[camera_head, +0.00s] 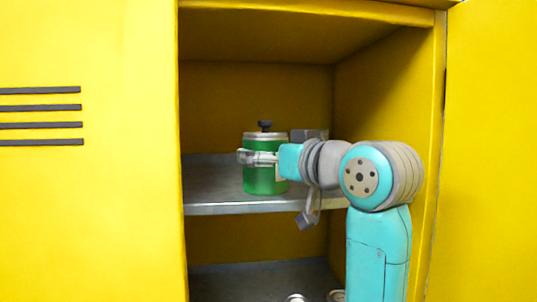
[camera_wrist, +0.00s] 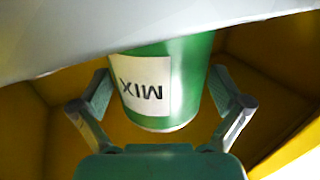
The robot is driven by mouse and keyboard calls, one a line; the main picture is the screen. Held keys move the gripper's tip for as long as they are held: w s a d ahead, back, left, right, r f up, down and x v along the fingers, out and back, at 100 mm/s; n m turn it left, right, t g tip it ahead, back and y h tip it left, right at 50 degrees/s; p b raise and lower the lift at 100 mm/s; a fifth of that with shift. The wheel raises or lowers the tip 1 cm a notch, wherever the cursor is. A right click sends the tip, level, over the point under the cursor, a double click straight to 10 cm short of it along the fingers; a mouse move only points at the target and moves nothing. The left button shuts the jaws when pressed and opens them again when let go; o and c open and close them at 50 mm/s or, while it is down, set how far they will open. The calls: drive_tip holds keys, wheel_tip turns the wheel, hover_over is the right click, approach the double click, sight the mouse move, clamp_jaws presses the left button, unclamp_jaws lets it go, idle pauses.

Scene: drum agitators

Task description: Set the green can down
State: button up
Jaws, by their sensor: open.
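The green can (camera_head: 260,180) stands upright on the cabinet's middle shelf (camera_head: 225,208), with a silver rim and a black knob on top. In the wrist view the can (camera_wrist: 188,85) shows a white label reading MIX, upside down. My gripper (camera_head: 262,158) reaches in from the right at the can's upper half. In the wrist view my gripper (camera_wrist: 161,90) is open, one finger on each side of the can, with gaps visible between fingers and can. A pale grey surface hides one end of the can there.
A yellow panel with dark slots (camera_head: 90,200) is at the left. Round metal tops (camera_head: 297,298) show low down. The shelf is clear left of the can.

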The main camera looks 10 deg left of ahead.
drive_tip(key=shift+r, duration=0.15)
drive_tip(key=v, duration=1.2)
drive_tip(key=shift+d, duration=0.1)
